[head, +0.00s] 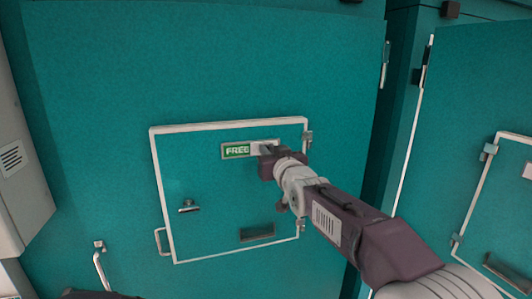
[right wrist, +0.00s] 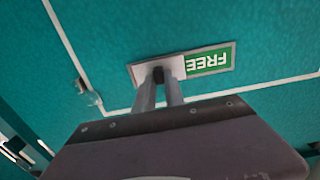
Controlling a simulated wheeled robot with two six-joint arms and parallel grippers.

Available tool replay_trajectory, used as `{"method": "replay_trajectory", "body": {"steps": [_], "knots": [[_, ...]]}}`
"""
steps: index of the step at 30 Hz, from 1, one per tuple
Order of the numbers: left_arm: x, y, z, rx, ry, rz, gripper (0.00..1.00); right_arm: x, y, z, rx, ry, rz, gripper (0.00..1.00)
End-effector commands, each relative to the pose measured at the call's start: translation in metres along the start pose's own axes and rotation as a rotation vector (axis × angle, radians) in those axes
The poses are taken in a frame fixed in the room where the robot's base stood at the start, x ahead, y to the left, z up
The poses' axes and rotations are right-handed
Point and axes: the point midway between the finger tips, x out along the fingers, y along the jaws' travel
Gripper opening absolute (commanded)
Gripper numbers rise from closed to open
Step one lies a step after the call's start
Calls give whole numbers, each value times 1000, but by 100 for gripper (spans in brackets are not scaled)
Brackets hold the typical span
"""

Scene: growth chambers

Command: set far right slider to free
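A sign slider (head: 236,151) sits near the top of a white-framed hatch on the large teal door in the head view. Its green field reads FREE, and its white cover plate (right wrist: 143,72) is at the side away from the word. The sign also shows upside down in the right wrist view. My right gripper (head: 268,151) is at the slider's right part. In the right wrist view, its two fingers (right wrist: 159,84) are closed around the small dark knob (right wrist: 159,74) on the cover plate. My left gripper is not clearly seen.
The hatch has a small latch (head: 188,206), a dark slot (head: 257,232) and hinges (head: 307,137) at its right. Another teal door (head: 478,90) stands at the right, with part of a similar hatch. A grey box (head: 15,150) is at the left edge.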

Motion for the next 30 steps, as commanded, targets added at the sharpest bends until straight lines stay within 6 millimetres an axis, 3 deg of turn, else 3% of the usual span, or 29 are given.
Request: {"method": "replay_trajectory", "body": {"steps": [1,3,18,26,30], "knots": [[0,0,0,0,0,0,54,0,0,-5,-1,12,0,23],[0,0,0,0,0,0,54,0,-1,-4,-1,10,-1,36],[4,0,0,0,0,0,54,-4,-2,-1,-1,6,-4,36],[36,0,4,0,0,0,54,-50,-4,3,-2,10,-4,36],[42,-1,4,0,0,0,54,-77,-4,-1,-2,9,-4,36]]}}
